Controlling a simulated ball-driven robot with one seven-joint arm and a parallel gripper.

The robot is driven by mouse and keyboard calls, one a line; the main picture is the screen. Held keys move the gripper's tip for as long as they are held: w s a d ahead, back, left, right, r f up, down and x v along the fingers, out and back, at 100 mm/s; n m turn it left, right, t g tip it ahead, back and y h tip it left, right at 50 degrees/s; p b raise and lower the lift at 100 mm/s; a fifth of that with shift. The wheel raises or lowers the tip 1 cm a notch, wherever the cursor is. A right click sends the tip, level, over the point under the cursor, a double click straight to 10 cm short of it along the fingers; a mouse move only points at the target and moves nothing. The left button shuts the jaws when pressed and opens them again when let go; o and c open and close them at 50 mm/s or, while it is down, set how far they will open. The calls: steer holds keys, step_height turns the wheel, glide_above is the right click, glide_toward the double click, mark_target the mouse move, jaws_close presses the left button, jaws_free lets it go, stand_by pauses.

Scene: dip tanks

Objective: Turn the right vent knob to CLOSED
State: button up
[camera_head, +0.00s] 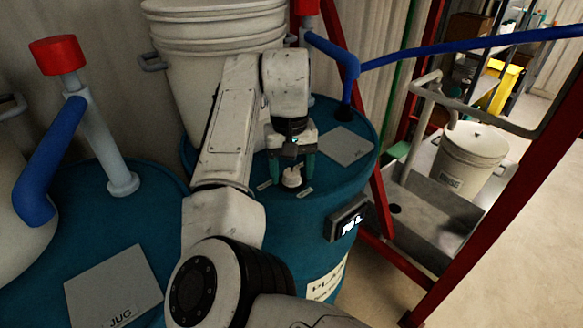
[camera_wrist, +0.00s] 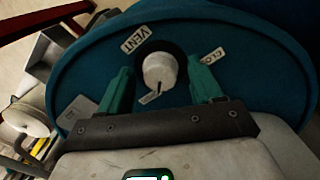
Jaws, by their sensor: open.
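The white vent knob (camera_head: 292,176) stands on top of the blue drum (camera_head: 335,190) on the right. In the wrist view the knob (camera_wrist: 159,70) is round, with a dark pointer mark near its lower edge. A VENT label (camera_wrist: 135,40) and a partly cut-off label starting "CLO" (camera_wrist: 213,56) lie beside it, and a third small label (camera_wrist: 149,97) is unreadable. My gripper (camera_head: 292,170) is open with its green fingers on either side of the knob. The fingers (camera_wrist: 158,85) look apart from it in the wrist view.
A white bucket (camera_head: 222,70) stands on the drum behind my arm. A second blue drum (camera_head: 80,215) with a JUG plate (camera_head: 115,288) and a red-capped pipe (camera_head: 100,140) is at left. A grey sink (camera_head: 440,215) and red frame posts (camera_head: 500,165) are at right.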

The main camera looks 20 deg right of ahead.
steer(key=c, duration=1.1)
steer(key=shift+o, duration=0.2)
